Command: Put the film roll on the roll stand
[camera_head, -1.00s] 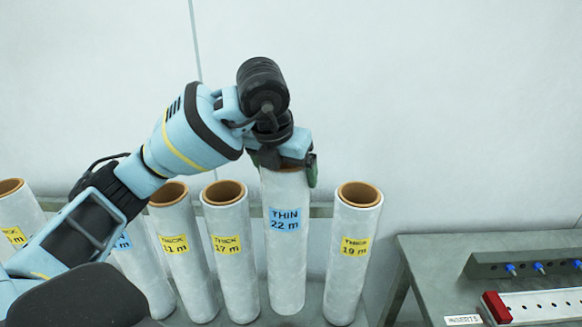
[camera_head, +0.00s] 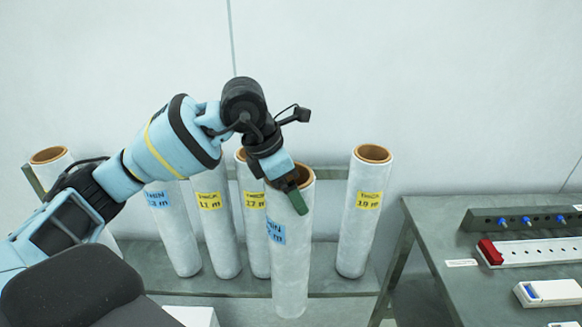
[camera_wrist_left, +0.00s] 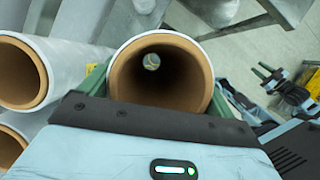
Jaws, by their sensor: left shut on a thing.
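My left gripper (camera_head: 290,187) is shut on the wall of a white film roll (camera_head: 290,265) with a brown core. I cannot make out the roll stand.
Several other rolls stand on the grey shelf (camera_head: 340,286), including a yellow-labelled 19 m roll (camera_head: 364,215) to the right of the held one. A grey table (camera_head: 430,215) at the right bears a bar with blue knobs (camera_head: 515,219), a red-ended rail (camera_head: 530,251) and a white box (camera_head: 548,292).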

